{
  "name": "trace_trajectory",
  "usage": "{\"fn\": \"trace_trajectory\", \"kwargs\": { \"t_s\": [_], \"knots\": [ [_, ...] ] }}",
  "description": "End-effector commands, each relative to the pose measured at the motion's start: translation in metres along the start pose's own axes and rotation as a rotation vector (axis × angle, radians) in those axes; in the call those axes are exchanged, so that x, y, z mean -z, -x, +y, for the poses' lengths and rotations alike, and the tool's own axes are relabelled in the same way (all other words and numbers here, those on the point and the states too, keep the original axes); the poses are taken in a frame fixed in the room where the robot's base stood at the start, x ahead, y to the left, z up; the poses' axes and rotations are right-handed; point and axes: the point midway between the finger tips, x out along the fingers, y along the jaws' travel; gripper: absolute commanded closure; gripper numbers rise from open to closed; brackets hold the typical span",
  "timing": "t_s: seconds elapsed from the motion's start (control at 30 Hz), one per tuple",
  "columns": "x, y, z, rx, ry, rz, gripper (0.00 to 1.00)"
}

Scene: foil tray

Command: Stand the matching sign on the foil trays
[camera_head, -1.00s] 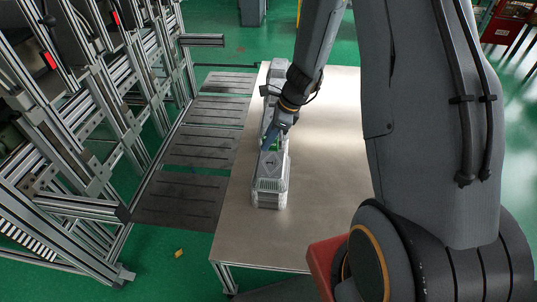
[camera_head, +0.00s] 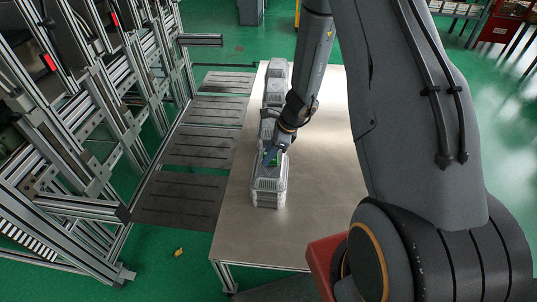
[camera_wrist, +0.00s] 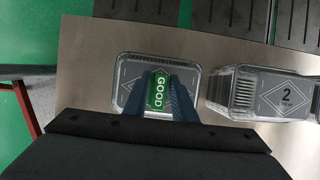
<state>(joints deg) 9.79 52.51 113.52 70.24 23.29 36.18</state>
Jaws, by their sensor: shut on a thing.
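My gripper (camera_head: 271,156) is shut on a green sign (camera_wrist: 159,90) that reads GOOD in white. In the wrist view the sign stands between my blue fingers (camera_wrist: 160,80). It is over the lid of the nearest foil tray stack (camera_wrist: 128,72), whose diamond label is partly hidden by the sign and fingers. I cannot tell whether the sign touches the lid. In the head view this nearest stack (camera_head: 268,190) is at the near end of the row. A second foil tray stack (camera_wrist: 245,92), labelled with a diamond and a 2, is to its right in the wrist view.
The foil trays stand in a row along the left side of a pale table (camera_head: 300,220). The table right of the row is largely clear. Dark slatted panels (camera_head: 180,200) and an aluminium frame (camera_head: 75,205) are to the left. A yellow scrap (camera_head: 179,252) lies on the green floor.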

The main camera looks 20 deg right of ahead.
Motion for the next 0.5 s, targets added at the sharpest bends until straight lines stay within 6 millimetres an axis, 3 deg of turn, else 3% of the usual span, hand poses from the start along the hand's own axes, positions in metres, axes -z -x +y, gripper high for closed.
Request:
{"fn": "trace_trajectory", "kwargs": {
  "t_s": [0.07,0.1,0.2,0.5],
  "knots": [
    [0.0011,-0.0031,-0.0001,0.000,0.000,0.000,0.98],
    [0.0009,-0.0025,0.0000,0.000,0.000,0.000,0.71],
    [0.0007,-0.0021,0.0002,0.000,0.000,0.000,0.57],
    [0.0004,-0.0012,0.0002,0.000,0.000,0.000,0.57]
  ]
}}
